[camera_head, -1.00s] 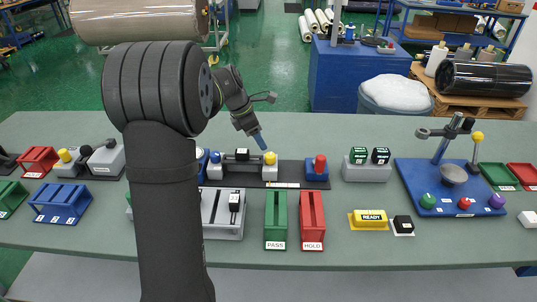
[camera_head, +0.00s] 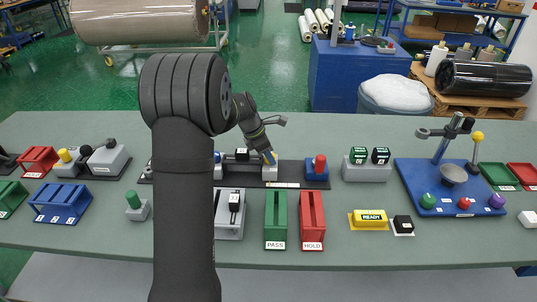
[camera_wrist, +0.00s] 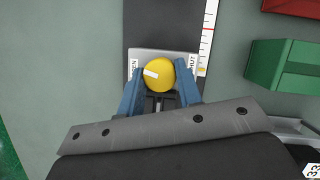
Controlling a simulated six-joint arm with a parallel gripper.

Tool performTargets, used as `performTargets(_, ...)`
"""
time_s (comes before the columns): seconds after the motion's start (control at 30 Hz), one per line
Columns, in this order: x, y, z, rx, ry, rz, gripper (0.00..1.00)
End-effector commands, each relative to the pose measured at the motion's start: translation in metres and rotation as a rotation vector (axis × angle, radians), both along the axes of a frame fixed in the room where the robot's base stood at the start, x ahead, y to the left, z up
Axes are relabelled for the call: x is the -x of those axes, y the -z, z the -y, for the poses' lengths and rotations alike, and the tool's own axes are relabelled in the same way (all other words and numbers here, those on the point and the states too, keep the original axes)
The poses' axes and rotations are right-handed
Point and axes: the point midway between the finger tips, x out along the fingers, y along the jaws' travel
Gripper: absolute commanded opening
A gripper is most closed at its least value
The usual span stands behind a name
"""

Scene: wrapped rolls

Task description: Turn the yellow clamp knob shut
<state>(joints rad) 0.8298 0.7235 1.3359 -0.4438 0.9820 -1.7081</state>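The yellow clamp knob (camera_wrist: 159,75) sits on a pale block between the labels OPEN and SHUT in the wrist view. Its white mark lies on its left part, toward OPEN. My gripper (camera_wrist: 160,78) has its two blue fingers on either side of the knob, very close to its edges. I cannot tell whether they touch it. In the head view, my gripper (camera_head: 271,158) points down at the knob's block (camera_head: 270,171) on the dark rail, and the fingers mostly hide the knob.
A green PASS tray (camera_head: 275,222) and a red HOLD tray (camera_head: 312,222) stand in front of the rail. A red knob on a blue block (camera_head: 317,172) is to the right. My arm hides part of the table on the left.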

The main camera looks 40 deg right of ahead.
Motion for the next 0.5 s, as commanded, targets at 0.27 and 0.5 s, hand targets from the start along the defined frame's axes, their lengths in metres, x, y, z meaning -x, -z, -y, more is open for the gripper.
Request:
performTargets(0.27, 0.0, -0.0004, -0.0001, 0.0, 0.007, 0.0, 0.09)
performTargets(0.5, -0.0007, -0.0007, 0.0005, 0.0, 0.079, 0.0, 0.09)
